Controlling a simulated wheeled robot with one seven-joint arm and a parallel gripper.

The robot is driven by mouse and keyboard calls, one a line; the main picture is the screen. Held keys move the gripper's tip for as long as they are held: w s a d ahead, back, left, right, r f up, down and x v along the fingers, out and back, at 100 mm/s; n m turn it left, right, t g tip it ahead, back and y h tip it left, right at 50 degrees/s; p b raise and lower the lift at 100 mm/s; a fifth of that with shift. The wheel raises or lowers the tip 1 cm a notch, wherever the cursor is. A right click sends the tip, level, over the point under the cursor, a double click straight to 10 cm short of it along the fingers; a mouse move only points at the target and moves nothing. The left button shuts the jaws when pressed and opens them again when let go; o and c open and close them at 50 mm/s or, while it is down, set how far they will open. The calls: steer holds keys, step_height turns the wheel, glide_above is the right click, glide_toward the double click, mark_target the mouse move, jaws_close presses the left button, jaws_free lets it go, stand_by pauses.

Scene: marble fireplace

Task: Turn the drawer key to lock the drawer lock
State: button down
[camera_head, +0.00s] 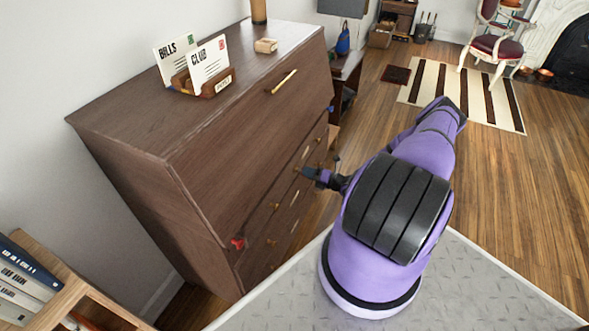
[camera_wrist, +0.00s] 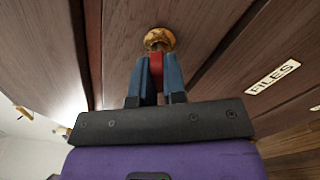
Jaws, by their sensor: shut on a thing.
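The dark wood drawer cabinet (camera_head: 225,165) stands left of my arm, with its drawer fronts facing me. In the wrist view a round brass lock (camera_wrist: 160,39) sits on the wooden front. A red piece, which looks like the drawer key (camera_wrist: 156,66), points into it. My gripper (camera_wrist: 157,62) is shut on this red key, one blue-grey finger on each side. In the head view my gripper (camera_head: 310,173) is at the right part of the cabinet front. The key is hidden there, and I cannot tell how far it is turned.
Another red piece (camera_head: 238,243) sits at the cabinet's lower left. Brass knobs (camera_head: 272,205) stick out of the front. A letter holder (camera_head: 205,88) stands on top. A "FILES" label (camera_wrist: 272,77) is right of the lock. The floor (camera_head: 510,190) to the right is open.

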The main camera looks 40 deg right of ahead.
steer(key=shift+w+r, duration=0.1)
steer(key=m, duration=0.6)
steer(key=shift+w+a, duration=0.1)
steer(key=m, duration=0.6)
stand_by(0.4)
